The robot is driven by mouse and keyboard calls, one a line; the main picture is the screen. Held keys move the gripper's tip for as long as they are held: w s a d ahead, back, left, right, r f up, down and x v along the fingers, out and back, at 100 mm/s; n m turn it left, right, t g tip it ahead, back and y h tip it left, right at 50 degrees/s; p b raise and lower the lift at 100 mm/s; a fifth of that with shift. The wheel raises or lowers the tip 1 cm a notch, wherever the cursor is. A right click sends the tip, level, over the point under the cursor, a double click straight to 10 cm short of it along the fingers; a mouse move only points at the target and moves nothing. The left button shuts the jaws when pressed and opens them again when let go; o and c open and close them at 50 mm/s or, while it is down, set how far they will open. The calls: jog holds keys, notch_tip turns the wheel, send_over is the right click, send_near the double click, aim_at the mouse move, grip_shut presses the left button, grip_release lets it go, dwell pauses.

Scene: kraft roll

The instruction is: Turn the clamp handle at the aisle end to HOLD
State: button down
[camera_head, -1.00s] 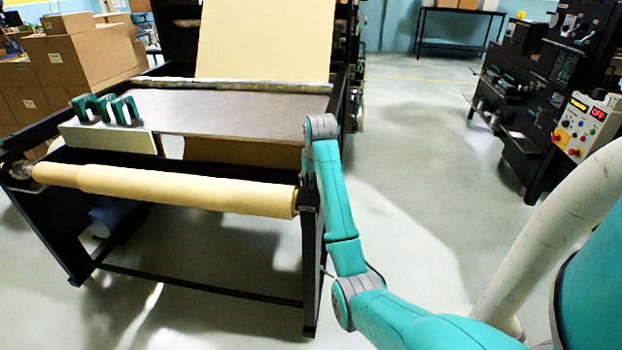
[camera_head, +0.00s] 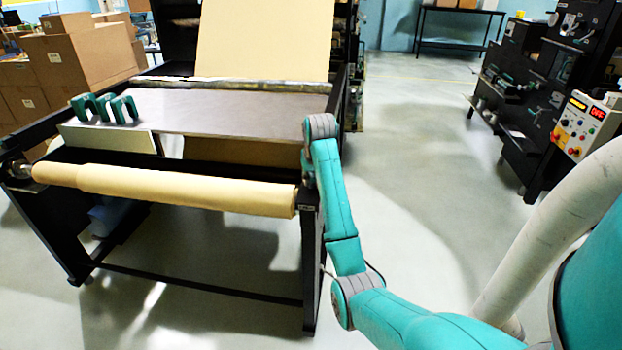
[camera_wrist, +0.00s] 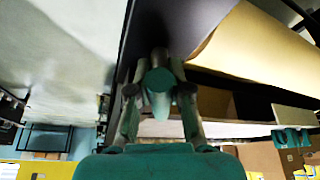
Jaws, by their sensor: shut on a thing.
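In the wrist view, my gripper (camera_wrist: 158,105) is shut on the clamp handle (camera_wrist: 158,82), a teal knob-like piece between its two fingers. The handle sits at the black side frame of the roll stand (camera_wrist: 140,30). In the head view, my arm reaches to the right end post of the stand (camera_head: 312,250), beside the end of the kraft roll (camera_head: 190,189). The gripper and handle are hidden there behind my arm. No HOLD marking is legible in either view.
The stand's table top (camera_head: 220,110) carries several teal clips (camera_head: 104,108) at its left. Cardboard boxes (camera_head: 75,60) are stacked at the far left. A control panel (camera_head: 582,125) stands at the right. The aisle floor (camera_head: 430,150) between is clear.

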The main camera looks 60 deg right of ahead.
dwell(0.5)
jog(key=c, duration=1.1)
grip_release()
jog(key=shift+o, duration=0.2)
jog(key=shift+r, duration=0.1)
